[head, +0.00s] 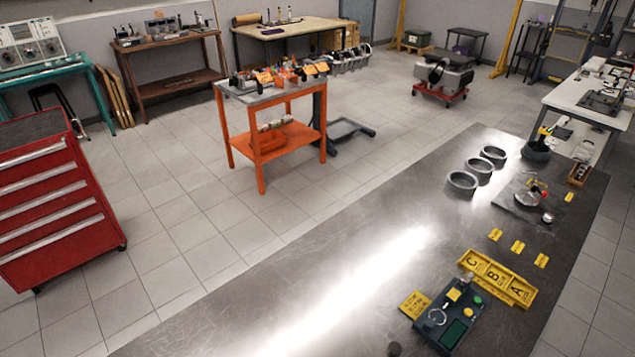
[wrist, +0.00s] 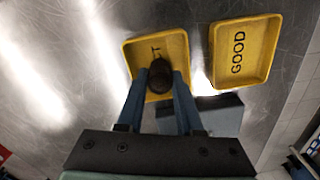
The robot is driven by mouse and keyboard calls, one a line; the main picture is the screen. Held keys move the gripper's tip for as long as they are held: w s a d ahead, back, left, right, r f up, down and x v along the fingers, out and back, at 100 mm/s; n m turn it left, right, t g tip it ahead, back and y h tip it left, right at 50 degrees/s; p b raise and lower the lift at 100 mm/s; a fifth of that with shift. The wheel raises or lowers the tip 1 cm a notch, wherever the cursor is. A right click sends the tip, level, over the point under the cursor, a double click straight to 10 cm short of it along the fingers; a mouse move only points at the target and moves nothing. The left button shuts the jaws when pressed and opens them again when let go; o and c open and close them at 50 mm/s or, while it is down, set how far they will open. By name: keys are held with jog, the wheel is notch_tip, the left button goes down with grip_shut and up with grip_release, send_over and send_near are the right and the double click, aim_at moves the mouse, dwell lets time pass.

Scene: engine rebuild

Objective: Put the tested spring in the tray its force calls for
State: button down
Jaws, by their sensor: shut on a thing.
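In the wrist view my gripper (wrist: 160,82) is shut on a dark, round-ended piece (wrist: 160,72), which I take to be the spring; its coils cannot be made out. The piece hides most of that tray's label, leaving only a final "T" readable. I cannot tell whether the piece touches the tray floor. A second yellow tray (wrist: 258,62), marked GOOD, lies to the right, apart from the first, and looks empty. My gripper does not show in the head view.
A dark block (wrist: 222,115) stands just below the trays in the wrist view. In the head view the metal bench (head: 330,290) holds a green-screened device (head: 436,322), a yellow A-B-C tray (head: 496,279) and several grey rings (head: 462,183). The bench's left part is bare.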

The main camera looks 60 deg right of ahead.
jog(key=c, duration=0.6)
grip_release()
jog(key=shift+o, duration=0.2)
notch_tip(320, 180, up, 12)
jog(key=shift+r, duration=0.15)
